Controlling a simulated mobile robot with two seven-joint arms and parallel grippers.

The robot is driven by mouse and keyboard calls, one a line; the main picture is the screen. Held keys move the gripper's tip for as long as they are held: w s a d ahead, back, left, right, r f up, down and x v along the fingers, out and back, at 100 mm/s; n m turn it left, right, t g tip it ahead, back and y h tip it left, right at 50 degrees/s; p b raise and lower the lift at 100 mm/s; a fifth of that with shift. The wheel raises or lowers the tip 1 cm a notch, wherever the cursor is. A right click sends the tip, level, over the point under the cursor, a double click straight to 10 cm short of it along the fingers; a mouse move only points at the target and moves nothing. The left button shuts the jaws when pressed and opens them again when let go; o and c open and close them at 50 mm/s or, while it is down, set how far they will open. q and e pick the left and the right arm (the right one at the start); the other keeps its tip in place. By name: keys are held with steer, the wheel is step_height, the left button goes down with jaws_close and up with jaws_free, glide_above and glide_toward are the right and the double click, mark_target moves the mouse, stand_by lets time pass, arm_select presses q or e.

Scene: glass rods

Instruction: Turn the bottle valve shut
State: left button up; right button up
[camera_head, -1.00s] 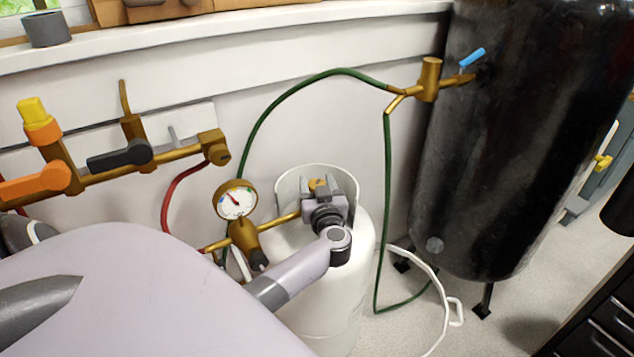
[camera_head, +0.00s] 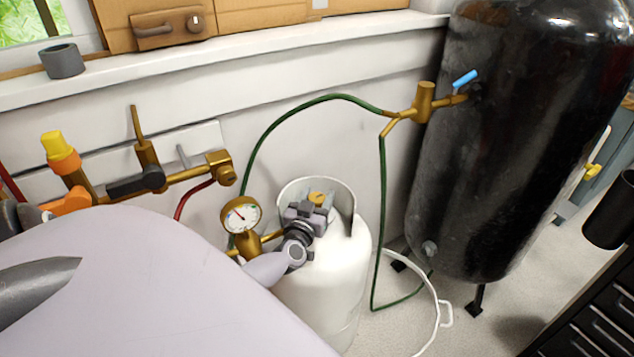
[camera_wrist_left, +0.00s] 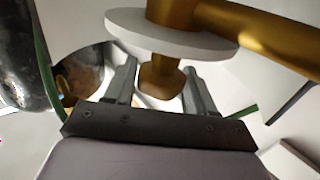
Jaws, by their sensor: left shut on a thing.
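A white gas bottle (camera_head: 335,275) stands upright on the floor in the middle of the head view, with a white collar (camera_head: 343,192) around its top. A little of its brass valve (camera_head: 316,198) shows inside the collar, beside my left gripper (camera_head: 313,208). In the left wrist view, the gripper's two fingers (camera_wrist_left: 160,88) are on either side of a brass knob (camera_wrist_left: 160,82), below a pale disc and a brass pipe. The gripper is shut on this knob, and its contact is partly hidden in the head view. My right gripper is not in view.
A pressure gauge (camera_head: 241,215) on a brass fitting stands just left of the bottle. A green hose (camera_head: 384,230) hangs close behind it. A large black tank (camera_head: 500,150) stands at right. Brass pipes with levers (camera_head: 150,180) run along the wall at left. Black drawers (camera_head: 585,315) fill the lower right.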

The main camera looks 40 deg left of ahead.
arm_select(q)
steer(key=shift+f+m+t+h+b, duration=0.15)
steer(key=shift+m+t+h+b, duration=0.15)
steer(key=shift+m+h, duration=0.5)
steer(key=shift+h, duration=0.4)
steer(key=o, duration=0.9)
steer(key=shift+o, duration=0.2)
steer(key=shift+s, duration=0.1)
steer(key=p+v, duration=0.1)
steer(key=v, duration=0.6)
steer(key=shift+p, duration=0.3)
steer(key=shift+d, duration=0.15)
